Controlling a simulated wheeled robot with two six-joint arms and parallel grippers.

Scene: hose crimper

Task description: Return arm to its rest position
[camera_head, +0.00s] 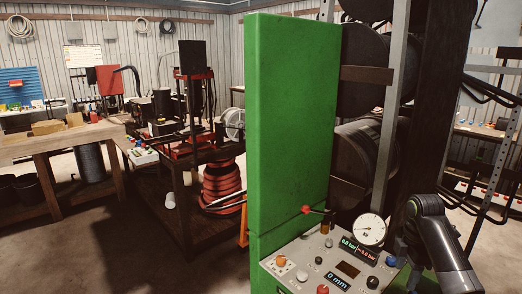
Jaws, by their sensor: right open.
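My right arm (445,250) comes in at the lower right, dark grey with a thin green ring. My right gripper (408,228) is at its upper end, just right of the control panel's gauge. It is open, small and dark against the machine, and I see nothing held in it. The crimper's control panel (318,262) has a round pressure gauge (370,230), a red-tipped lever (306,209), several knobs and small displays. My left gripper is not in view.
A tall green machine panel (290,130) stands in the middle, with dark hose reels (365,150) and metal posts behind it. A wooden bench (60,140) and a cart with red hose (222,183) stand to the left. The floor at lower left is clear.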

